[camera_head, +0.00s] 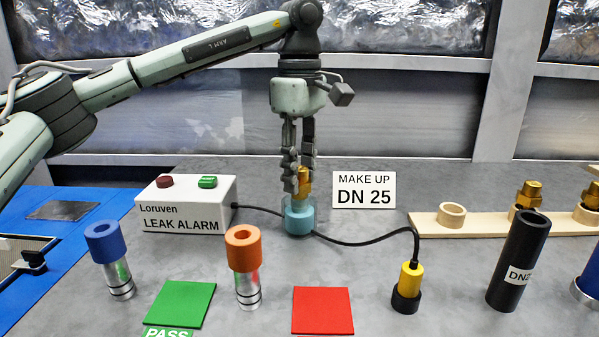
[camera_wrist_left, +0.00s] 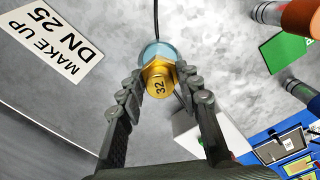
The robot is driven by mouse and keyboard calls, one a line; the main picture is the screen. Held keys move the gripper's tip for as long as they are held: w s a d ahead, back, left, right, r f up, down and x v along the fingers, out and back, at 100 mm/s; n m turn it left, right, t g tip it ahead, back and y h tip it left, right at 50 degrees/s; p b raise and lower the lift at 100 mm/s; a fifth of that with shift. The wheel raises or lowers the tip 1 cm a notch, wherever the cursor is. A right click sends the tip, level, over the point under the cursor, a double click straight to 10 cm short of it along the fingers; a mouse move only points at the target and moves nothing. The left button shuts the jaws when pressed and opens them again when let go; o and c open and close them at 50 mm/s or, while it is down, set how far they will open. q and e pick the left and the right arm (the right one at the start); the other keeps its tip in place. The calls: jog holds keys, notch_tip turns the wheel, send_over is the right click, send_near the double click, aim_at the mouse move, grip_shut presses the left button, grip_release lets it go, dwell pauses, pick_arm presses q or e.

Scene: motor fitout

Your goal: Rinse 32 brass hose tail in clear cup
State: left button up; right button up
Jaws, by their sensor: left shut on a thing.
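The brass hose tail marked 32 (camera_wrist_left: 158,84) is between the fingers of my left gripper (camera_head: 299,178), which is shut on it. In the head view the brass hose tail (camera_head: 303,184) stands upright, its lower part at the mouth of the clear cup (camera_head: 298,222), which holds blue liquid. How deep the tail's lower end reaches is hidden by the cup wall and liquid. The cup also shows behind the tail in the left wrist view (camera_wrist_left: 152,52). My right gripper is not in view.
A white Loruven leak alarm box (camera_head: 187,205) stands left of the cup; its black cable passes close by to a yellow probe (camera_head: 411,277). A MAKE UP DN 25 sign (camera_head: 364,190) is behind right. A wooden rack (camera_head: 470,226) holds more brass fittings. Green (camera_head: 181,303) and red (camera_head: 323,311) pads lie in front.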

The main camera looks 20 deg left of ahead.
pick_arm(q)
jog(key=shift+r+p, duration=1.15)
jog(key=shift+r, duration=1.55)
